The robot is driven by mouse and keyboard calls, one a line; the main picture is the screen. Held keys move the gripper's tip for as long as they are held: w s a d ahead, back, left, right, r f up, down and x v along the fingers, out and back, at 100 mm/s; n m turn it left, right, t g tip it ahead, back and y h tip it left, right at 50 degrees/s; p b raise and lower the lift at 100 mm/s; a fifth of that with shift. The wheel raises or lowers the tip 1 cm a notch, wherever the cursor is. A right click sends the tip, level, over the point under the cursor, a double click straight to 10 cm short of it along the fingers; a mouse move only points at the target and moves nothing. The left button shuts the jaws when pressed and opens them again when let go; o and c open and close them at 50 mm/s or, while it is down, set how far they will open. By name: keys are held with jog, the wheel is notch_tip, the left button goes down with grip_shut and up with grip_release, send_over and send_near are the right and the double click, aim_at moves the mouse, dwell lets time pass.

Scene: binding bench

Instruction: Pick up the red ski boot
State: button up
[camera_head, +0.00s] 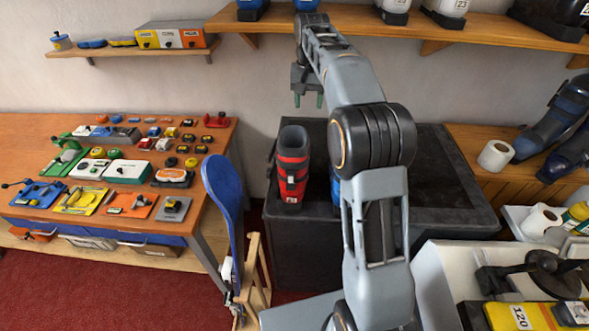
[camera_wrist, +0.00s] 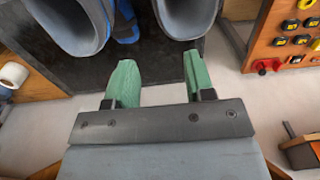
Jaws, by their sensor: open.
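The red ski boot (camera_head: 292,178) stands upright on the left end of the black counter, with black trim and a grey liner. My gripper (camera_head: 308,101) is open and empty, pointing down above and apart from the boot, a little to its right and nearer the wall. In the wrist view, my green fingers (camera_wrist: 158,80) are spread with nothing between them. Beyond them are two boot openings seen from above. The right one (camera_wrist: 186,18) appears to be the red boot's, though its red shell is out of frame. The left one belongs to a blue boot (camera_wrist: 122,22).
The blue boot (camera_head: 335,188) is mostly hidden behind my arm. A blue upright piece (camera_head: 224,195) stands left of the counter (camera_head: 450,195). A tool-covered workbench (camera_head: 218,150) is at left. A wooden shelf (camera_head: 340,22) runs above my gripper.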

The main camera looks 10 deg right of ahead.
aim_at(307, 134)
notch_tip(307, 134, down, 8)
jog(key=shift+w+f, duration=0.1)
jog(key=shift+w, duration=0.05)
jog(key=shift+d+f+p, duration=0.1)
jog(key=shift+f+p, duration=1)
jog(key=shift+f, duration=1.6)
grip_shut()
jog(key=shift+w+r, duration=0.1)
jog(key=shift+r, duration=0.05)
